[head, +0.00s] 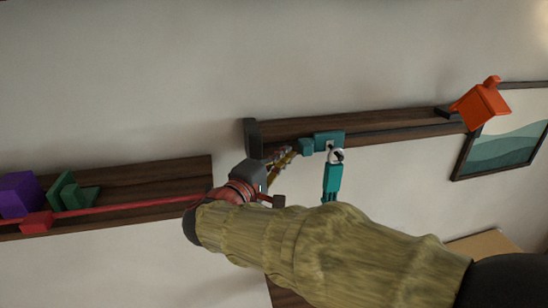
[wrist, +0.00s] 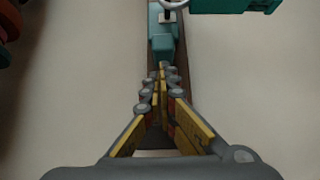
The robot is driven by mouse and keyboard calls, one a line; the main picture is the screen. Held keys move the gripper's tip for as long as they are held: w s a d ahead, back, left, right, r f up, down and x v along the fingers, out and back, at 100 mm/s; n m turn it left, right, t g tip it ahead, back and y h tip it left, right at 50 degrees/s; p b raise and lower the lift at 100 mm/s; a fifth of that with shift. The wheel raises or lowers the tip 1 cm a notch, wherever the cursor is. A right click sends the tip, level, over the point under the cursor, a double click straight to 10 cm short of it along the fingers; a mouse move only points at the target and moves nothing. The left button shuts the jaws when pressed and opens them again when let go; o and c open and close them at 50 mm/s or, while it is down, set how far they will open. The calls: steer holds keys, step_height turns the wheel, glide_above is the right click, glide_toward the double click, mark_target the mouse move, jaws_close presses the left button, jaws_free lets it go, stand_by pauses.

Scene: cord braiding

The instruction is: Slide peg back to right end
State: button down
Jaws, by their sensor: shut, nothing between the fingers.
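A teal peg block (head: 328,141) sits on the upper wooden rail (head: 390,126), left of the rail's middle. A smaller teal part juts from its left side. A white ring with a teal tag (head: 331,182) hangs from the block. My gripper (head: 291,151) is shut and empty, with its tips just left of the small teal part. In the wrist view the shut yellow-and-grey fingers (wrist: 161,72) point along the rail at the teal block (wrist: 162,45). I cannot tell whether the tips touch it. My wrist and sleeved arm hide the rail's lower left area.
A dark end block (head: 251,138) closes the rail's left end. An orange house-shaped piece (head: 482,105) is at its right end, near a framed picture (head: 507,140). A lower-left shelf (head: 150,176) carries purple, green and red pieces. The rail right of the peg looks clear.

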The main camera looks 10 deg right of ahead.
steer(key=shift+x, duration=0.9)
